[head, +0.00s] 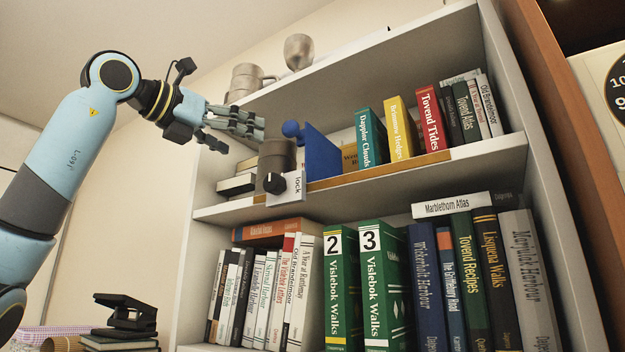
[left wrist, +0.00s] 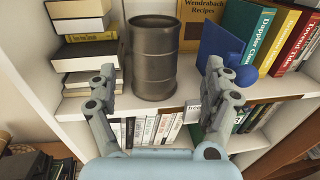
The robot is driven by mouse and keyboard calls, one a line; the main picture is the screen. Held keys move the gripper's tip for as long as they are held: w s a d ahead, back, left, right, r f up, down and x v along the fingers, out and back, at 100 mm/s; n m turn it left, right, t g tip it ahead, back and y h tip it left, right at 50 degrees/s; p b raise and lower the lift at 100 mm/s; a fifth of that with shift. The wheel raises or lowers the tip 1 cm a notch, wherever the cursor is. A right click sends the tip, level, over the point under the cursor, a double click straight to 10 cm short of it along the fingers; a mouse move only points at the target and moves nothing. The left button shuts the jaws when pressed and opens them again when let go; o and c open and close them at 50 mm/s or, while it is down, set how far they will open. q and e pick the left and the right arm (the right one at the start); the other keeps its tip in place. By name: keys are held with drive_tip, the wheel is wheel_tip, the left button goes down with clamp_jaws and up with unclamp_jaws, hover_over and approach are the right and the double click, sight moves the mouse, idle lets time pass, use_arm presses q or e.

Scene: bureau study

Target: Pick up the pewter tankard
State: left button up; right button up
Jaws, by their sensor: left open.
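A dark grey metal tankard (head: 283,152) with ribbed bands stands upright on the middle shelf. In the left wrist view the tankard (left wrist: 153,58) shows its open rim, and no handle shows. My left gripper (head: 236,134) is open and empty, at the left of the tankard in the head view. In the left wrist view my left gripper (left wrist: 160,78) has one finger towards each side of the tankard; I cannot tell whether they touch it. Another grey metal mug (head: 245,80) with a handle stands on the top shelf. My right gripper is not in view.
A blue bookend (head: 322,155) with a ball stands close right of the tankard, before upright books. Stacked books (left wrist: 82,45) lie to its left. A goblet (head: 298,51) stands above.

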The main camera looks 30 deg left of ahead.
sight(263, 150)
use_arm(q)
drive_tip(key=shift+w+r+p, duration=0.15)
drive_tip(key=shift+w+p, duration=0.2)
drive_tip(key=shift+w, duration=0.2)
drive_tip(key=shift+w+r+p, duration=0.15)
drive_tip(key=shift+w+p, duration=0.15)
drive_tip(key=shift+w, duration=0.2)
drive_tip(key=p+x, duration=0.2)
drive_tip(key=x, duration=0.1)
drive_tip(key=shift+w+f, duration=0.1)
drive_tip(key=shift+w, duration=0.3)
drive_tip(key=p+x, duration=0.2)
drive_tip(key=x, duration=0.2)
drive_tip(key=shift+w+a+p, duration=0.1)
drive_tip(key=shift+w+p, duration=0.1)
drive_tip(key=shift+p, duration=0.2)
drive_tip(key=shift+w, duration=0.2)
drive_tip(key=shift+s, duration=0.15)
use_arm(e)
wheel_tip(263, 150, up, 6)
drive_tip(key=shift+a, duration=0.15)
use_arm(q)
drive_tip(key=shift+c, duration=1)
drive_tip(key=c, duration=1)
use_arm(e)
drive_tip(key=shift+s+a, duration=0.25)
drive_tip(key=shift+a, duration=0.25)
use_arm(q)
drive_tip(key=shift+c, duration=0.2)
